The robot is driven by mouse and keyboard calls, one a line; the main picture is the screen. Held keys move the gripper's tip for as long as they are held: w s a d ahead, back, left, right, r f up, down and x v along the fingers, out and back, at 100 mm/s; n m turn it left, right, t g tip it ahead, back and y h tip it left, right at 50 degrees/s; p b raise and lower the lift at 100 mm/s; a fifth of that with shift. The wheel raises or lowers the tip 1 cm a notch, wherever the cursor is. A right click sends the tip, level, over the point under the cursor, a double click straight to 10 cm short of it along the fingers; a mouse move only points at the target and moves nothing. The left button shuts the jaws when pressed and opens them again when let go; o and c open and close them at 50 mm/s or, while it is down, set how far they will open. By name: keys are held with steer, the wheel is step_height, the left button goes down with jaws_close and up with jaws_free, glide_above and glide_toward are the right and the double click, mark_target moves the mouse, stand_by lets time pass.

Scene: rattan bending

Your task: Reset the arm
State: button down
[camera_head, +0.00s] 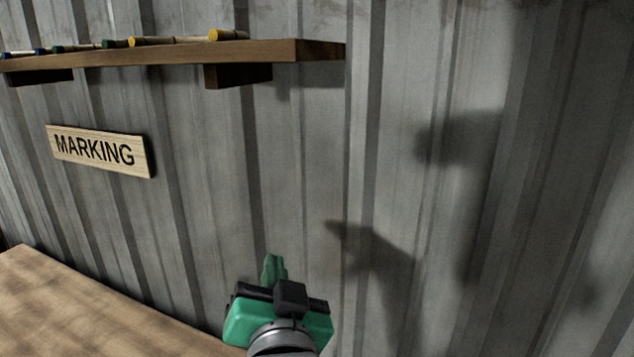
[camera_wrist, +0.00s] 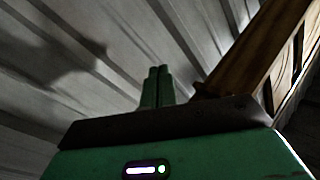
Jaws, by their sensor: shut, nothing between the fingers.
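My gripper (camera_head: 273,266) is green and black and shows at the bottom middle of the head view, in front of the grey corrugated wall. Its green fingers point up and away and are closed together with nothing between them. The wrist view also shows the two fingers (camera_wrist: 157,86) side by side, above the green gripper body with its small white and green lights.
A wooden shelf (camera_head: 325,52) with several colour-banded rods is on the wall at upper left. A "MARKING" sign (camera_head: 100,151) hangs below it. A wooden tabletop (camera_head: 70,305) fills the lower left. The corrugated wall (camera_head: 420,80) at right is bare apart from shadows.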

steer(key=s+d+r+n+t+h+p, duration=0.1)
steer(key=s+d+r+n+t+h, duration=0.15)
steer(key=s+r, duration=0.6)
steer(key=s+d+r+n+t+h+p, duration=0.1)
steer(key=s+d+r+t, duration=0.25)
steer(key=s+r, duration=0.5)
step_height(320, 180, up, 24)
steer(key=s+p, duration=0.1)
steer(key=p, duration=2.4)
steer(key=shift+a+f+t+y, duration=0.2)
steer(key=shift+a+t+y, duration=0.1)
steer(key=shift+y, duration=0.05)
